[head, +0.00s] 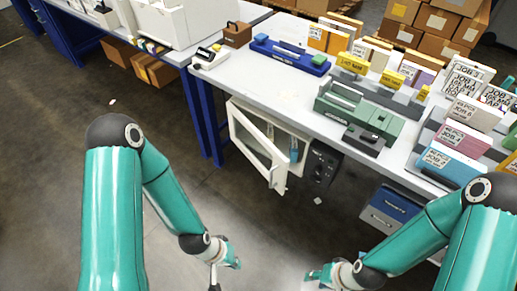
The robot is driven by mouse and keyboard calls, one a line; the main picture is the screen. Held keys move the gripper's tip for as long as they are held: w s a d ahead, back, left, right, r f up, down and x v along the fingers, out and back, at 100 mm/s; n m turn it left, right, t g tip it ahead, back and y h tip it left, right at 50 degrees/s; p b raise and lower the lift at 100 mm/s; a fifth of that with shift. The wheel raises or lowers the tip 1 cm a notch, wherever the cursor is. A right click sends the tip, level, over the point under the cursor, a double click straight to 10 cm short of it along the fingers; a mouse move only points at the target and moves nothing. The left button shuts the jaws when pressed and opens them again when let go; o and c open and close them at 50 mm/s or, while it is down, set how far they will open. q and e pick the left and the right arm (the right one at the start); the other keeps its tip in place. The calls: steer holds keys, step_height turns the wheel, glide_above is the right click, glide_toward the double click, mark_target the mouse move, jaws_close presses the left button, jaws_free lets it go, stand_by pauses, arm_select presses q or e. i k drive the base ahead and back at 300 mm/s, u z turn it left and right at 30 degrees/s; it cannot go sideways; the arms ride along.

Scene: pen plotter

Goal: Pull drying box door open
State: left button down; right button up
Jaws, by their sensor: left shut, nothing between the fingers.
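The white drying box (305,148) is mounted under the worktable. A blue item (294,150) shows through the gap. My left gripper (228,264) is shut and empty, below and to the left of the door in the picture, apart from it. My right gripper (316,277) is near the bottom edge, below the box in the picture and apart from the door. Its fingers are too small to tell whether they are open.
The worktable (250,88) above carries a green device (355,112), a blue device (290,55) and several card stacks. A black control unit (321,168) is right of the box, and a drawer cabinet (388,210) is further right. Floor (225,205) before the door is mostly clear.

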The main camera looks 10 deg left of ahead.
mark_target(277, 176)
steer(key=z, duration=0.65)
steer(key=k, duration=1.45)
steer(key=u, duration=0.85)
steer(key=i, duration=1)
steer(key=u, duration=0.05)
